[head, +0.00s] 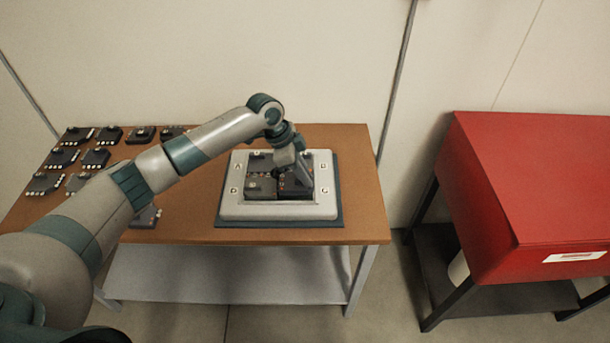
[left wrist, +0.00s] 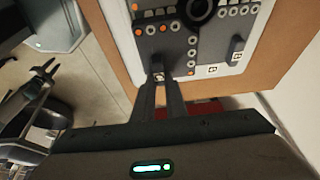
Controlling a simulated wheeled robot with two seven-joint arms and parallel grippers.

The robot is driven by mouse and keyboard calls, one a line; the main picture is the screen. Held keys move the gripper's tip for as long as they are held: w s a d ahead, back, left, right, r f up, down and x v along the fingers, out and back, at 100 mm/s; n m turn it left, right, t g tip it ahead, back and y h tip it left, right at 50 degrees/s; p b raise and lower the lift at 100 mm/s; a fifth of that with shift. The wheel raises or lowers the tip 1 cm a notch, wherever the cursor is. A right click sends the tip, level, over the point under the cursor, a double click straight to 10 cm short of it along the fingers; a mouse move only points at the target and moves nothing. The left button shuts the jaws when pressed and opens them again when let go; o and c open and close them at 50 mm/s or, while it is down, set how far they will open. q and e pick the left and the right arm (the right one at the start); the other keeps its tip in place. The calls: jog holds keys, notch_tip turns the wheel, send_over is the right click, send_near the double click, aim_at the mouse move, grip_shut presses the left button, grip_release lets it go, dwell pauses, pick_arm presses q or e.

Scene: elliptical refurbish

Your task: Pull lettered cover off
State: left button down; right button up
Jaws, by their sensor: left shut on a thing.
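A light frame (head: 243,211) sits on a dark mat on the brown table, with dark grey covers inside it. One cover (head: 262,187) at the front left of the frame carries a small pale lettered mark. My left gripper (head: 299,180) is over the right part of the frame and partly hides the covers there. In the left wrist view its fingers (left wrist: 160,82) are shut on the small knob with a lettered pale face, on a grey cover (left wrist: 160,48) with orange and white buttons. The letter is too small to read. My right gripper is not in view.
Several loose dark covers (head: 95,158) with pale buttons lie on the table's left side, partly behind my left arm. A red cabinet (head: 540,180) stands at the right, apart from the table. Bare tabletop (head: 357,190) shows right of the mat.

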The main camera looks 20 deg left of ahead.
pick_arm(q)
notch_tip(320, 180, up, 15)
jog(key=p, duration=0.8)
dwell(1.0)
